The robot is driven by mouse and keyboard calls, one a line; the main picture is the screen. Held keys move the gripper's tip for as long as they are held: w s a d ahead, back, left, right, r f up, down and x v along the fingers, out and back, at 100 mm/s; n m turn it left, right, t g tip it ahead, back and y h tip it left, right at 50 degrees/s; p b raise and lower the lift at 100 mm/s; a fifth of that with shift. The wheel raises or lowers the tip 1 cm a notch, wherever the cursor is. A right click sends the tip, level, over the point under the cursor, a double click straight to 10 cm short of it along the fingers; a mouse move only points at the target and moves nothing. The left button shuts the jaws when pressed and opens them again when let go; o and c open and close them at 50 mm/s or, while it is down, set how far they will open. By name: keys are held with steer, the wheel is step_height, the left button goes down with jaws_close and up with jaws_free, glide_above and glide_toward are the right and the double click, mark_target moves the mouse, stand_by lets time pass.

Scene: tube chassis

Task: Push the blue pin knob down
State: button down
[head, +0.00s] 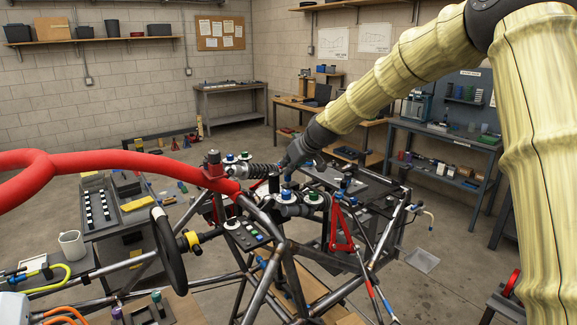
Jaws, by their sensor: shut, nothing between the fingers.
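A blue pin knob (287,193) stands upright on a white-ringed round mount at the middle of the tube chassis (266,216). My gripper (285,169) is shut and empty. It reaches down from the upper right, with its fingertips close above this knob. Whether the tips touch the knob is too small to tell. A green-topped knob (313,196) stands just right of the middle one.
A black coil-over shock (262,170) lies close left of my gripper. A thick red tube (120,162) crosses at the left. A steering wheel (168,252) and a button panel (246,235) are nearer. Benches and shelves line the walls, with open floor between.

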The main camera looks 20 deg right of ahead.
mark_target(290, 176)
steer(key=shift+f+b, duration=0.4)
steer(key=shift+f, duration=0.4)
step_height(290, 176, up, 5)
steer(key=shift+s+f+p, duration=0.1)
steer(key=shift+f+p, duration=0.05)
steer(key=shift+p, duration=1.1)
steer(key=shift+s+d+b, duration=0.1)
steer(key=shift+s+b, duration=0.15)
steer(key=shift+b, duration=0.2)
steer(key=b+v, duration=0.3)
steer(key=v, duration=0.6)
steer(key=shift+d, duration=0.1)
